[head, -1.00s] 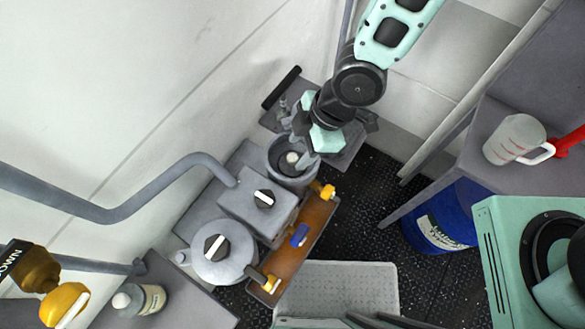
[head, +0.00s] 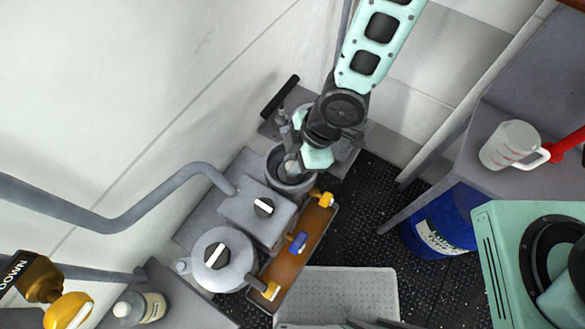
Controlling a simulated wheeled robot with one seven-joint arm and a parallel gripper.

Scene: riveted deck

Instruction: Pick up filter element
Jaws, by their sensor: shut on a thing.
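The filter element (head: 291,167) is a small pale piece inside the open grey round housing (head: 290,182), in the middle of the head view. Only its upper part shows; the housing wall and my gripper hide the rest. My gripper (head: 299,166) reaches down into the housing mouth from above right. It is shut on the filter element. Its fingertips are mostly hidden by the wrist and the housing rim, so I cannot tell if the element is lifted off the bottom.
A grey box with a black-and-white knob (head: 263,207) and a round lidded pot (head: 222,262) stand beside the housing. An orange-brown tray (head: 300,245) with yellow and blue valve handles runs along the front. A blue drum (head: 440,225) stands right, under a shelf holding a measuring jug (head: 511,146).

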